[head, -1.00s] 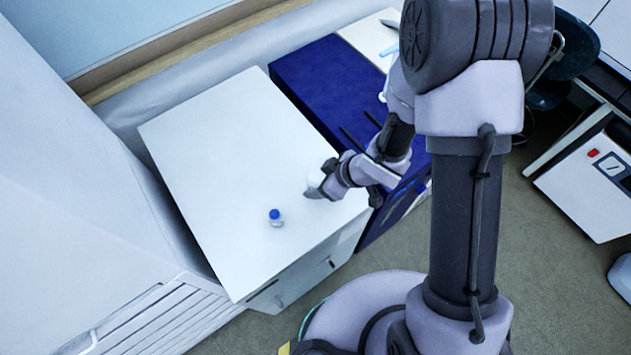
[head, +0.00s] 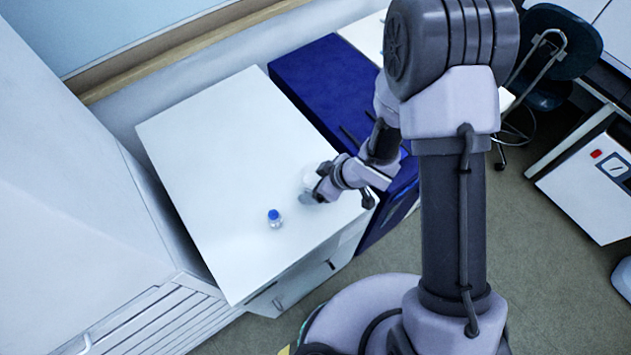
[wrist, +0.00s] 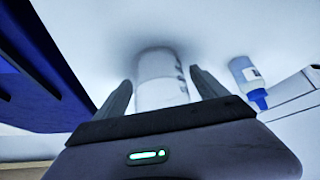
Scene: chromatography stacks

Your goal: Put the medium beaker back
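The medium beaker (head: 309,176) is a pale, clear vessel on the white bench top near its right edge. In the wrist view the beaker (wrist: 162,82) sits between the two fingers, with dark markings on its side. My gripper (head: 316,192) is low over the bench, around the beaker. In the wrist view my gripper (wrist: 160,85) looks open, with a narrow gap on each side of the beaker. My gripper hides part of the beaker in the head view.
A small blue-capped bottle (head: 274,218) stands left of the beaker on the white bench top (head: 215,150); it also shows in the wrist view (wrist: 248,80). A dark blue surface (head: 318,85) adjoins the bench on the right. Much of the bench is clear.

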